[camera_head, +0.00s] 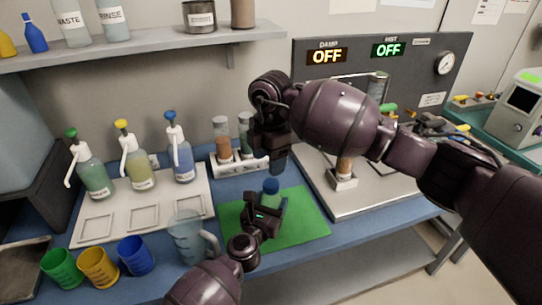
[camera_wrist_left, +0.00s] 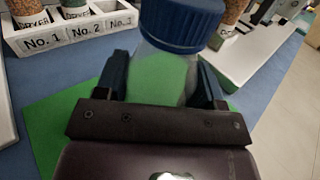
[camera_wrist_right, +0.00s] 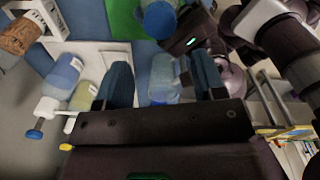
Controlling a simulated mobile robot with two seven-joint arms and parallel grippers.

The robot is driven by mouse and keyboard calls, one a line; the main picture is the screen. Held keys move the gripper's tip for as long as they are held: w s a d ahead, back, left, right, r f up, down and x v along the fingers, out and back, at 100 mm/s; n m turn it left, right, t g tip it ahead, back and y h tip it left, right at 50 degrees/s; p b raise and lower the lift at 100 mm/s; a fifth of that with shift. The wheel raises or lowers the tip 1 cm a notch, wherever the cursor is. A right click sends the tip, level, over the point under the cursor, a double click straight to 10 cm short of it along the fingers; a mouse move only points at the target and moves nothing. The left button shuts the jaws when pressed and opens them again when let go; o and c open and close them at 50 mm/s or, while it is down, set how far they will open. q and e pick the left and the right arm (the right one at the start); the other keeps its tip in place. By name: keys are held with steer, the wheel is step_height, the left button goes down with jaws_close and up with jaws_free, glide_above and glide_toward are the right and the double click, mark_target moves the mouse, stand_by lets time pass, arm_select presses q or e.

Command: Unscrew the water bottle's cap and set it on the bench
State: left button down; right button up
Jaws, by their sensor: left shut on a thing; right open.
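The water bottle (camera_wrist_left: 158,75) is clear with a ribbed blue cap (camera_wrist_left: 182,24) on its top. The bottle stands on the green mat (camera_head: 308,222), and its cap also shows in the head view (camera_head: 271,185). My left gripper (camera_head: 266,211) is shut on the bottle's body, below the cap, with one finger on each side. My right gripper (camera_head: 278,166) is open and empty, above and behind the cap. In the right wrist view the cap (camera_wrist_right: 158,19) lies beyond the fingertips, not between them.
A clear pitcher (camera_head: 187,236) stands left of the mat, near green, yellow and blue cups (camera_head: 136,256). A white tray of pump bottles (camera_head: 150,212) stands behind. The mat's right side is clear.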

mark_target(271, 183)
steer(key=m, duration=0.4)
steer(key=shift+w+d+r, duration=0.15)
steer(key=shift+r, duration=0.05)
steer(key=m, duration=0.3)
steer(key=shift+d, duration=0.1)
steer(key=shift+m, duration=0.3)
steer(key=shift+f, duration=4.05)
steer(key=c, duration=1)
steer(key=shift+o, duration=0.2)
